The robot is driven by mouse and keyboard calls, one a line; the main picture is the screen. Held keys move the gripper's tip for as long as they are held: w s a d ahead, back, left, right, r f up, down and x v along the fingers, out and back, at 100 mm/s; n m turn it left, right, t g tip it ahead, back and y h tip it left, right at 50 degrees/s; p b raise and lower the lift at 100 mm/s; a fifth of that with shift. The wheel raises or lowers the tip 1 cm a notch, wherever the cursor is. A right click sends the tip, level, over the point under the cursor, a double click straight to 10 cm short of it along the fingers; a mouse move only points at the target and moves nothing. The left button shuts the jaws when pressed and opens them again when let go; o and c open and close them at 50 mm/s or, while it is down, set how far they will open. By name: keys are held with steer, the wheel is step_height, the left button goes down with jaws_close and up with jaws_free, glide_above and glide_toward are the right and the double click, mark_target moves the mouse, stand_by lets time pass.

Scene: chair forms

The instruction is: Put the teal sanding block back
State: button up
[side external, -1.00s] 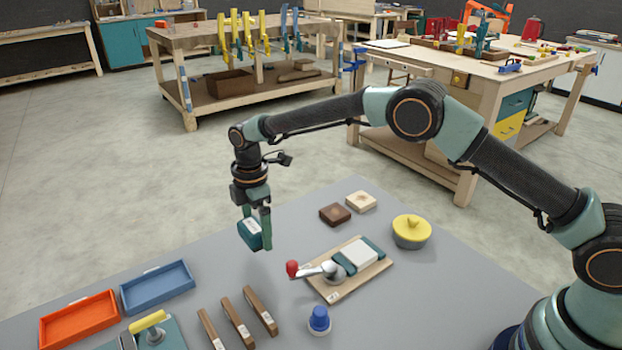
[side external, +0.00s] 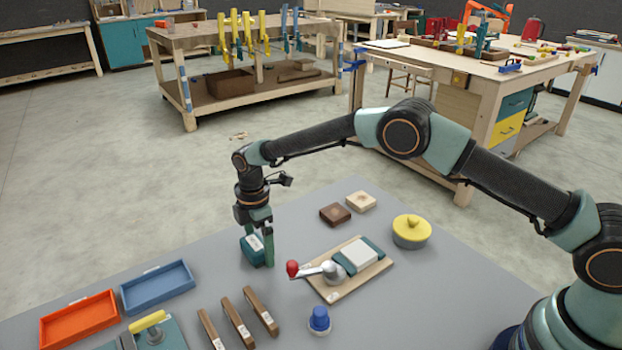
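The teal sanding block (side external: 251,248) with a white label is between the fingers of my gripper (side external: 262,255). My gripper points down and is shut on the block, low over the grey table. I cannot tell whether the block touches the table top. A blue tray (side external: 157,288) and an orange tray (side external: 79,320) lie to the left, both empty.
A board with a red-knobbed clamp (side external: 350,268) lies just right of my gripper. Several wooden strips (side external: 238,322), a blue-capped bottle (side external: 319,321), a yellow-lidded pot (side external: 411,231) and two small wood blocks (side external: 335,214) are nearby. The table's back left area is clear.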

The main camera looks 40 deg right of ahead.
mark_target(259, 240)
steer(key=shift+r, duration=0.1)
steer(key=s+d+r+m+t, duration=0.1)
steer(key=d+r+m, duration=0.15)
steer(key=r, duration=0.75)
steer(key=s+d+r+m, duration=0.1)
steer(key=d+r, duration=0.2)
steer(key=r, duration=0.7)
steer(key=s+d+r+m+t, duration=0.3)
steer(key=s+d+r+m, duration=0.55)
steer(key=s+d, duration=0.35)
steer(key=s+d+f+m, duration=0.1)
steer(key=s+f+m, duration=0.1)
steer(key=s, duration=0.3)
steer(key=s+d+f+m+t, duration=0.1)
steer(key=s+d+m, duration=0.1)
steer(key=s+m, duration=0.2)
steer(key=shift+s+f+t, duration=0.3)
steer(key=shift+s+f, duration=0.05)
steer(key=shift+s, duration=0.15)
